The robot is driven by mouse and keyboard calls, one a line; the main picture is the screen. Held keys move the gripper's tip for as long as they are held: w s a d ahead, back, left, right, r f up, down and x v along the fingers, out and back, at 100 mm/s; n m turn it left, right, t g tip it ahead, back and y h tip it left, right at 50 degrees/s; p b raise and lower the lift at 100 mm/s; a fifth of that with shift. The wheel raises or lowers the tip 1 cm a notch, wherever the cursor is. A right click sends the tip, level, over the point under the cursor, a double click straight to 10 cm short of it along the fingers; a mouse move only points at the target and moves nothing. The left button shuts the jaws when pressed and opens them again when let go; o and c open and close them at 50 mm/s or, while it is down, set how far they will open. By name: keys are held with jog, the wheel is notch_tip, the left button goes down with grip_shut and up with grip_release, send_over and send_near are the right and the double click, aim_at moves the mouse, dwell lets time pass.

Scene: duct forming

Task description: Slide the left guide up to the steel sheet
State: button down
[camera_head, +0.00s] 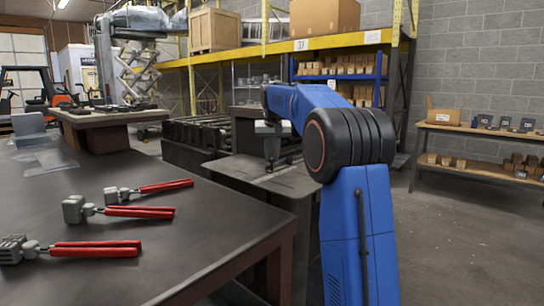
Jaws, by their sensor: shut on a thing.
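My blue arm reaches out over a grey machine table (285,185) in the middle of the view. My gripper (271,163) is small and far off, pointing down at the table top. It is shut on a small dark piece at the surface, which looks like the left guide (270,169); the grip itself is hard to make out. A flat, lighter grey area (240,168) on the table may be the steel sheet. Its edges and any gap to the guide cannot be told. My arm hides the table's right side.
Three red-handled tools (140,211) lie on the dark workbench (190,250) at front left. A roller conveyor (200,132) stands behind the machine table. A shelf bench (480,133) with boxes stands at right. The floor (455,235) at right is clear.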

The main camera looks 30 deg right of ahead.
aim_at(288, 157)
jog(key=w+d, duration=0.1)
jog(key=d, duration=0.2)
jog(key=w+d, duration=0.1)
jog(key=d, duration=0.2)
jog(key=w+d, duration=0.1)
jog(key=d, duration=0.3)
jog(key=shift+w, duration=0.3)
jog(key=c, duration=1.6)
grip_release()
jog(key=shift+o, duration=0.2)
jog(key=v, duration=1.7)
jog(key=shift+s+r, duration=0.15)
jog(key=shift+a, duration=0.15)
